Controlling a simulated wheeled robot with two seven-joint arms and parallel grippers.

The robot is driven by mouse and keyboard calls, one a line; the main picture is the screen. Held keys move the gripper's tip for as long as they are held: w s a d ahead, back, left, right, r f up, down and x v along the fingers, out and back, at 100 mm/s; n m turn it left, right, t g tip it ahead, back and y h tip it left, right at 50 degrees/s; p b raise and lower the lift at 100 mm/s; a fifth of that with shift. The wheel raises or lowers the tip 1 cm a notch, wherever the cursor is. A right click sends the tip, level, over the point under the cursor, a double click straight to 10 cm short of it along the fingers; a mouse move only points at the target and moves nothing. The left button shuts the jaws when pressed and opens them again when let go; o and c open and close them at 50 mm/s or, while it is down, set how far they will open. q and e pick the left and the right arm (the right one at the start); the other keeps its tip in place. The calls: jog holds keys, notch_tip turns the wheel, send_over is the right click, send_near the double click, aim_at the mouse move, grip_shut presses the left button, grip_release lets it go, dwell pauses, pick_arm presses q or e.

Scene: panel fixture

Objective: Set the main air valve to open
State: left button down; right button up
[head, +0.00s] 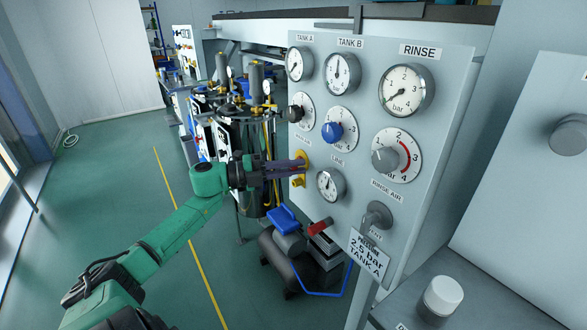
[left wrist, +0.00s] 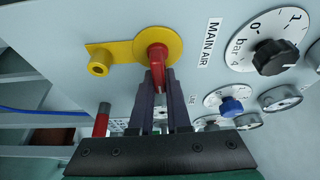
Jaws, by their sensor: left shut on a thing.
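The main air valve has a round yellow plate (head: 301,158) on the left edge of the grey panel in the head view. In the left wrist view its yellow plate (left wrist: 176,42) carries a red handle (left wrist: 157,62), beside the MAIN AIR label (left wrist: 209,43). A yellow tab with a round boss (left wrist: 98,65) reaches to the left of the plate. My left gripper (head: 298,170) is at the valve; its dark fingers (left wrist: 158,78) are shut on the red handle, hiding its outer end. My right gripper is not in view.
The panel (head: 440,150) holds several gauges and knobs, including a blue knob (head: 332,132) and the line gauge (head: 331,184) close to my left gripper. A tag (head: 369,257) hangs below. Green floor is clear at left.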

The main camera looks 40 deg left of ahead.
pick_arm(q)
jog(key=shift+f, duration=0.2)
dwell(0.4)
jog(key=c, duration=0.9)
grip_release()
jog(key=shift+r, duration=0.1)
jog(key=b+v, duration=0.1)
jog(key=v, duration=1.3)
jog(key=shift+s+a+r, duration=0.15)
jog(key=shift+s+r, duration=0.05)
jog(key=shift+s, duration=0.05)
